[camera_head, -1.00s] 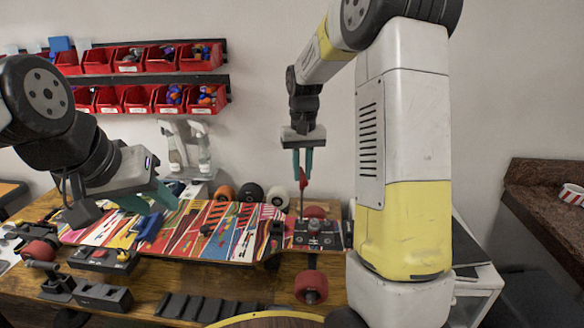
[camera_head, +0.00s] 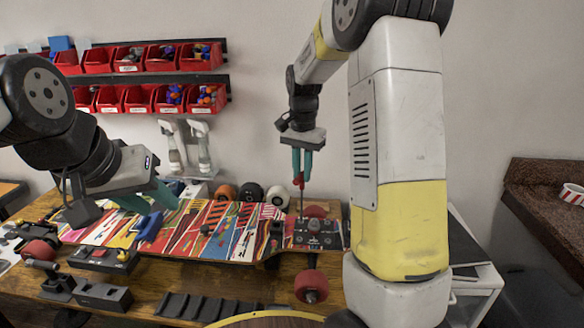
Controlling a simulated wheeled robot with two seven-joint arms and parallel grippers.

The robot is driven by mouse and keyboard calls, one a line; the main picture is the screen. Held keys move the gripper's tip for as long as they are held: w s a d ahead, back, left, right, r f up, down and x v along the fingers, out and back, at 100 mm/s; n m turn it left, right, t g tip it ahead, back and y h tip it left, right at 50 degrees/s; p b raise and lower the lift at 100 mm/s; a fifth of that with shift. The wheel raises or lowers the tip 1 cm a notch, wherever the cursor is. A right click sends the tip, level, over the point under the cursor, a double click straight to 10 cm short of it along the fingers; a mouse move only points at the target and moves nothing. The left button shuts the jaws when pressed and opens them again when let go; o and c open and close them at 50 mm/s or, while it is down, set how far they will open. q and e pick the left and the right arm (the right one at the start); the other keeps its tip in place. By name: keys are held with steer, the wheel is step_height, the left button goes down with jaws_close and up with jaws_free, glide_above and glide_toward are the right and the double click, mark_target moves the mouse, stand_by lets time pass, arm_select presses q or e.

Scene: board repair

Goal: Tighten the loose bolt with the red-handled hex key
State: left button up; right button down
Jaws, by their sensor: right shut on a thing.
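My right gripper (camera_head: 301,178) points down and is shut on the red-handled hex key (camera_head: 301,187), just above the right end of the skateboard. The key's thin shaft hangs upright toward the black truck plate (camera_head: 317,233) on the colourful skateboard deck (camera_head: 190,228). Its tip is at the plate, but whether it sits in a bolt I cannot tell. The loose bolt is too small to make out. My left gripper (camera_head: 160,200) is above the left part of the deck, with its teal fingers angled to the right; the gap between them is not clear.
Red bins (camera_head: 130,59) hang on wall rails at the back left. Several wheels (camera_head: 251,192) and two white bottles (camera_head: 204,150) stand behind the deck. Black holders (camera_head: 102,296) and a ribbed black tray (camera_head: 205,307) lie in front. A red wheel (camera_head: 311,286) sticks out at the deck's right.

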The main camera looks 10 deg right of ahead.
steer(key=shift+m, duration=0.3)
steer(key=m, duration=0.3)
steer(key=shift+m, duration=0.3)
steer(key=shift+r, duration=0.1)
steer(key=shift+r, duration=2.35)
